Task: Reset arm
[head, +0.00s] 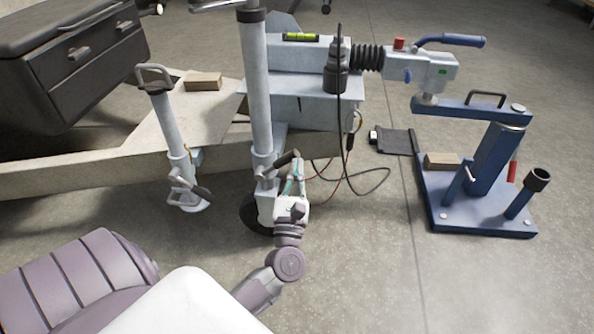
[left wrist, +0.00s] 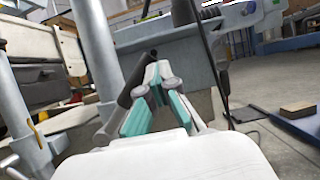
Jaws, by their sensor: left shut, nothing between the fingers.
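My left gripper (head: 297,160) is shut with nothing between its fingers. It points up and away, close beside the grey jockey wheel post (head: 258,90) of the trailer frame. A dark clamp handle (head: 280,165) on that post is right next to the fingers. In the left wrist view the teal-padded fingers (left wrist: 156,72) come together at the tips, with the dark handle (left wrist: 136,82) just left of them. I cannot tell whether they touch it. My right gripper is not in view.
A second post with a crank (head: 170,125) stands left on the beige frame (head: 80,172). A hanging black cable (head: 342,110) and thin wires loop right of the gripper. A blue stand (head: 480,205) holds the coupling (head: 430,68) at right. Floor (head: 370,270) in front is clear.

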